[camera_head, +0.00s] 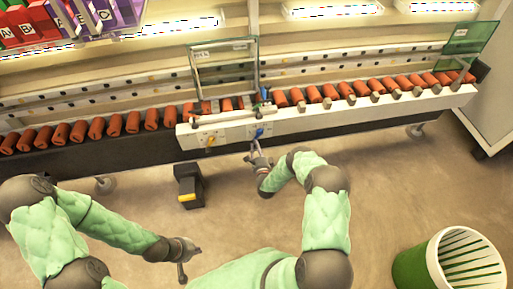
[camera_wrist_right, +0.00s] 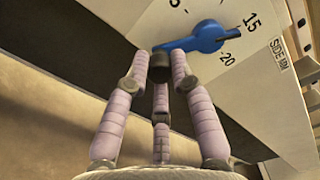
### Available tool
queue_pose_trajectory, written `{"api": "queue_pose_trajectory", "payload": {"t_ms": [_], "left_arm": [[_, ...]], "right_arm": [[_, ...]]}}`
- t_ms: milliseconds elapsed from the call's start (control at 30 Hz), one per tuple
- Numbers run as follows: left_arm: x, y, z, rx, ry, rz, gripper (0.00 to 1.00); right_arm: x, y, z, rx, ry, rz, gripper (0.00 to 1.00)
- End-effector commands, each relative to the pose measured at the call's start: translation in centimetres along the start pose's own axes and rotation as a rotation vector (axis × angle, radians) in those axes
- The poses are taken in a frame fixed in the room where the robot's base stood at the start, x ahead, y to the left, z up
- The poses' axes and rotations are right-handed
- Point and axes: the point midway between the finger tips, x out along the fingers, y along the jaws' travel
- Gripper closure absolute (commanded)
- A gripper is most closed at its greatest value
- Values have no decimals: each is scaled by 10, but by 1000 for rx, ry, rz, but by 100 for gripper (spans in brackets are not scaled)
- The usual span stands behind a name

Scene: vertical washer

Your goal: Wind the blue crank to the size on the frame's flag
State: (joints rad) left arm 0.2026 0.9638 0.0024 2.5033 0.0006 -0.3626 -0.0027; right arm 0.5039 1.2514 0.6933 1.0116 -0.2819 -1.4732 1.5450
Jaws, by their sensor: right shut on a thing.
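The blue crank (camera_wrist_right: 200,40) is on the white conveyor side panel, on a dial with a 5, a 15 and a 20 readable. Its pointed end sits between 15 and 20. My right gripper (camera_wrist_right: 160,68) is shut on the crank's dark knob at the other end. In the head view the gripper (camera_head: 254,150) reaches up to the blue crank (camera_head: 260,132) from below. A clear frame (camera_head: 225,47) stands over the conveyor; I cannot read a size on any flag there. My left gripper (camera_head: 182,272) hangs low, away from the panel; its finger opening is unclear.
An orange crank (camera_head: 210,140) is on the same panel, to the left. Orange rolls line the conveyor (camera_head: 130,123). A black box (camera_head: 188,185) stands on the floor below, and a green-white basket (camera_head: 452,262) is at lower right. The floor between is clear.

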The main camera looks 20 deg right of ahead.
Motion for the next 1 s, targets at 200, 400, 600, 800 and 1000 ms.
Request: {"api": "queue_pose_trajectory", "payload": {"t_ms": [200, 400, 600, 800, 1000], "left_arm": [[0, 0, 0, 0, 0, 0, 100], [0, 0, 0, 0, 0, 0, 100], [0, 0, 0, 0, 0, 0, 100], [0, 0, 0, 0, 0, 0, 100], [0, 0, 0, 0, 0, 0, 100]], "right_arm": [[0, 1, 1, -1, -2, 2, 53], [0, 0, 0, -1, -1, 1, 52], [-3, 0, 0, -2, 0, 1, 52], [-28, 1, 0, -1, 1, 5, 52], [-68, 1, 0, -1, 1, 4, 52]]}}
